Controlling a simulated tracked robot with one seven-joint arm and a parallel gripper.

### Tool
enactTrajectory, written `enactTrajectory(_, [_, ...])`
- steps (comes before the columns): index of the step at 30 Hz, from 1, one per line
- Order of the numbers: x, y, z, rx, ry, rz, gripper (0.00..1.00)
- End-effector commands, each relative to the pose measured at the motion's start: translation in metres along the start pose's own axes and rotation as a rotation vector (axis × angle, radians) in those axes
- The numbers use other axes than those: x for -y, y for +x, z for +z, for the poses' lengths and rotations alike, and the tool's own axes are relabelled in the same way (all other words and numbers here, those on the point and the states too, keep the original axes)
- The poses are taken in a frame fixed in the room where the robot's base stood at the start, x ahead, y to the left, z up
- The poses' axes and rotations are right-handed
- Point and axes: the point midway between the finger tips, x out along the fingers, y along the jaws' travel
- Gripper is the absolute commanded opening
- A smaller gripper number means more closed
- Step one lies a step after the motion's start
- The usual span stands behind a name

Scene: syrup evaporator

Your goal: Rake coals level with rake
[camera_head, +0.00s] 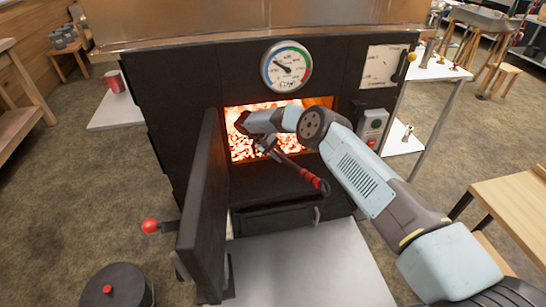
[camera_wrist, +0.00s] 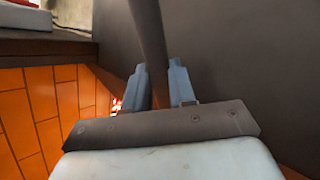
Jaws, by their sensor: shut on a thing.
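The coals (camera_head: 240,147) glow orange and white inside the open firebox of the dark evaporator. My gripper (camera_head: 267,146) is at the firebox mouth, with my arm reaching in from the right. In the wrist view my gripper (camera_wrist: 158,88) is shut on the dark shaft of the rake (camera_wrist: 149,35). The rake (camera_head: 314,180) shows its red-banded handle sloping down and right out of the opening in the head view. The rake's head is not visible in either view, so I cannot tell whether it touches the coals.
The firebox door (camera_head: 200,215) stands open on the left. Orange brick lining (camera_wrist: 42,105) shows in the wrist view. A control box (camera_head: 373,124) is right of the opening. A pale plate (camera_head: 300,270) lies in front, and a dark lidded pot (camera_head: 116,288) stands lower left.

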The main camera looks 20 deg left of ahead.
Motion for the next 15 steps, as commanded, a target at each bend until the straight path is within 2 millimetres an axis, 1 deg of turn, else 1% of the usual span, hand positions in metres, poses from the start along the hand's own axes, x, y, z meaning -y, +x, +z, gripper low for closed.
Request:
enactTrajectory(1, [-0.006,0.003,0.001,0.0,0.001,0.0,0.0])
enactTrajectory(15, [-0.043,0.032,0.007,-0.001,0.002,0.0,0.0])
